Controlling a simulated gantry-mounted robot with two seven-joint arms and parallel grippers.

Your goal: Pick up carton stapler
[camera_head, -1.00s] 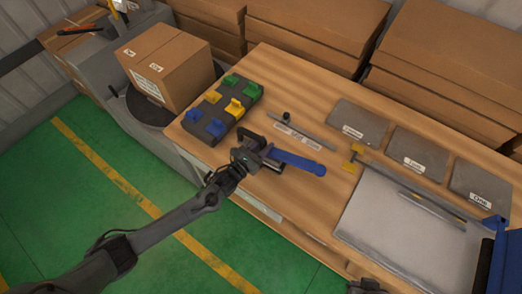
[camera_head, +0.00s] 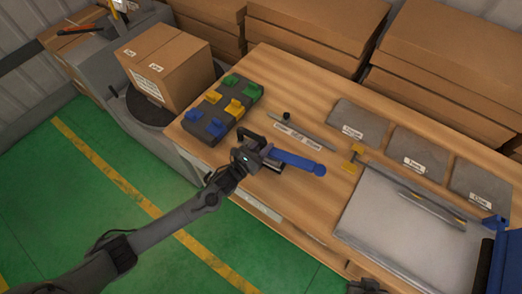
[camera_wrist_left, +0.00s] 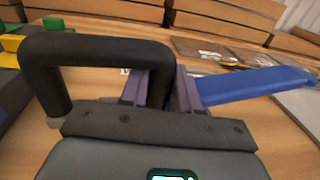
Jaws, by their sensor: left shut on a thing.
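The carton stapler, with a long blue arm (camera_head: 298,162) and a black looped handle, is on the wooden table near its front edge. My left gripper (camera_head: 262,160) is shut on the carton stapler and hides its middle part in the head view. In the left wrist view, the fingers of my left gripper (camera_wrist_left: 162,90) are at the stapler beside its black handle (camera_wrist_left: 95,50), and the blue arm (camera_wrist_left: 255,84) extends to the right. I cannot tell whether the stapler still touches the table.
A dark tray (camera_head: 213,128) with green, yellow and blue blocks lies left of the stapler. A cardboard box (camera_head: 165,65) stands further left. A metal bar (camera_head: 305,133), grey plates (camera_head: 357,121) and a large grey sheet (camera_head: 390,225) lie on the table. Stacked cartons line the back.

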